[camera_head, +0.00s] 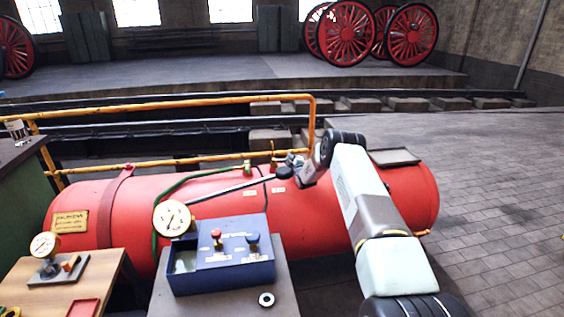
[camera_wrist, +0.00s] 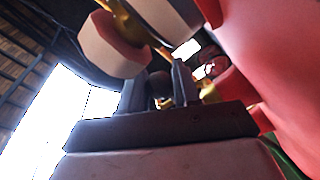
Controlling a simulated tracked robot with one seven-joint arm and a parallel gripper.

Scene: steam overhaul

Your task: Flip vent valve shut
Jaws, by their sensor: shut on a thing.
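The vent valve (camera_head: 274,163) is a small brass fitting standing on top of the red boiler (camera_head: 330,210). My gripper (camera_head: 291,161) is at the valve, above the boiler's top, coming in from the right. In the wrist view my gripper (camera_wrist: 160,90) has its dark fingers closed around a small part with a brass tint between them. This part looks like the valve's handle, mostly hidden by the fingers. The handle's exact angle cannot be told. The boiler also fills the right side of the wrist view (camera_wrist: 285,60).
A grey rod with a dark round end (camera_head: 284,172) lies just below my gripper. A yellow railing (camera_head: 200,103) runs behind the boiler. In front stand a blue box (camera_head: 222,262) with two knobs, a gauge (camera_head: 172,218) and a wooden table (camera_head: 100,270). The floor at right is clear.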

